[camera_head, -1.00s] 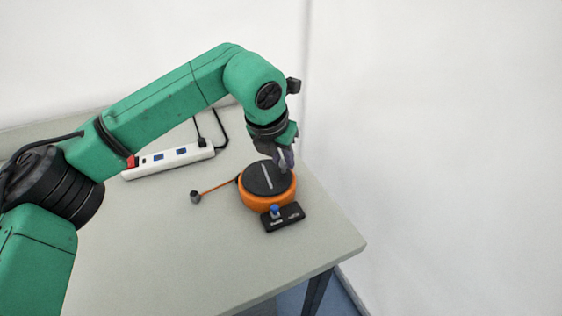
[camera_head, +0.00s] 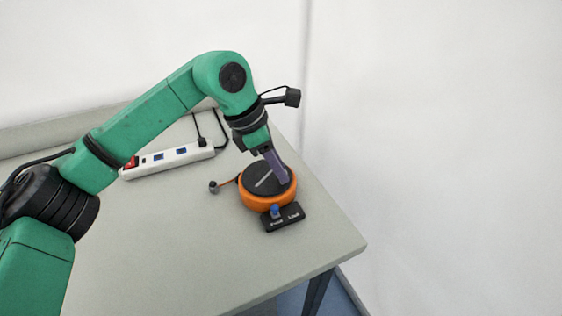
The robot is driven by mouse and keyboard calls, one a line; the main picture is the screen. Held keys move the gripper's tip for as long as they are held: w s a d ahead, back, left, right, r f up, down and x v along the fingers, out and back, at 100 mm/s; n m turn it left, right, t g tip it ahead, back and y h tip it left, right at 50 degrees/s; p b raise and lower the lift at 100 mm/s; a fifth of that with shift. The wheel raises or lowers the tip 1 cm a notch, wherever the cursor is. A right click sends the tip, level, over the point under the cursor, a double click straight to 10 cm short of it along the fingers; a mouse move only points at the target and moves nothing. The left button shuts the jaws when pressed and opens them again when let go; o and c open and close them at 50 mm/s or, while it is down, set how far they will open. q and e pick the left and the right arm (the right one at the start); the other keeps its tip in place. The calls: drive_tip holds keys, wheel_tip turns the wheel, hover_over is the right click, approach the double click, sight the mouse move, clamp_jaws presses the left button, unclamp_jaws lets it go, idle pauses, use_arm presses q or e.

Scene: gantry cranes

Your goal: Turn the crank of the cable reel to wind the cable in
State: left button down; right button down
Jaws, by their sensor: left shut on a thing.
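The cable reel (camera_head: 256,201) is a round orange drum with a dark top disc, standing near the table's right edge. A light bar crosses the disc. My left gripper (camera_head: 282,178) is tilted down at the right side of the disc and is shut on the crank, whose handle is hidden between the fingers. A short length of orange cable (camera_head: 228,181) runs out from the left of the reel to a small dark plug end (camera_head: 213,187) on the table. My right gripper is not in view.
A dark plate with a blue knob (camera_head: 275,211) and white lettering sits at the reel's front. A white power strip (camera_head: 167,160) with a black cord lies behind left. The grey table (camera_head: 160,250) is clear at front left. White walls stand behind and right.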

use_arm(q)
drive_tip(key=shift+s+a+m+g, duration=0.2)
drive_tip(key=shift+m+g, duration=0.1)
drive_tip(key=shift+m, duration=0.6)
drive_tip(key=c, duration=0.7)
unclamp_jaws()
drive_tip(key=v, duration=1.4)
drive_tip(key=shift+r, duration=0.25)
